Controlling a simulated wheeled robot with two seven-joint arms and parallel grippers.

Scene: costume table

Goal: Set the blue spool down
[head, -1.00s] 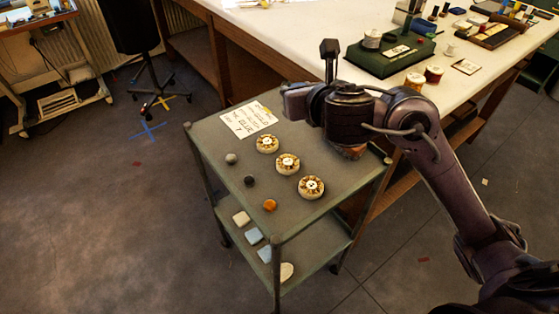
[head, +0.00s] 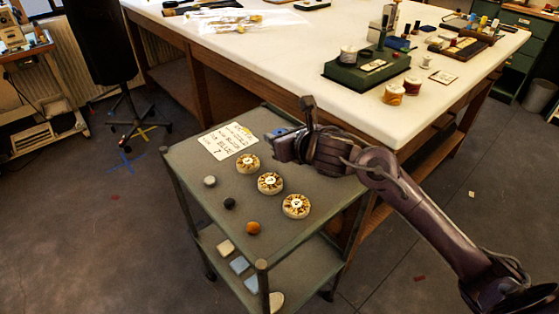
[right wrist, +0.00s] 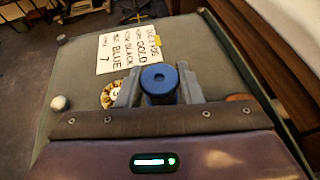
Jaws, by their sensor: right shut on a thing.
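My right gripper (right wrist: 160,92) is shut on the blue spool (right wrist: 160,78), which stands upright between the two fingers in the right wrist view. In the head view the right gripper (head: 281,143) is over the far part of the green cart top (head: 212,241), right of the handwritten card (head: 229,141). Only a small blue piece of the spool (head: 279,131) shows there past the gripper. I cannot tell whether the spool's base touches the cart. My left gripper is not in view.
Three cream-and-gold round pieces (head: 270,183) lie in a row on the cart. Grey, black and orange small pieces (head: 253,228) lie in front. The white-topped table (head: 290,62) stands behind.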

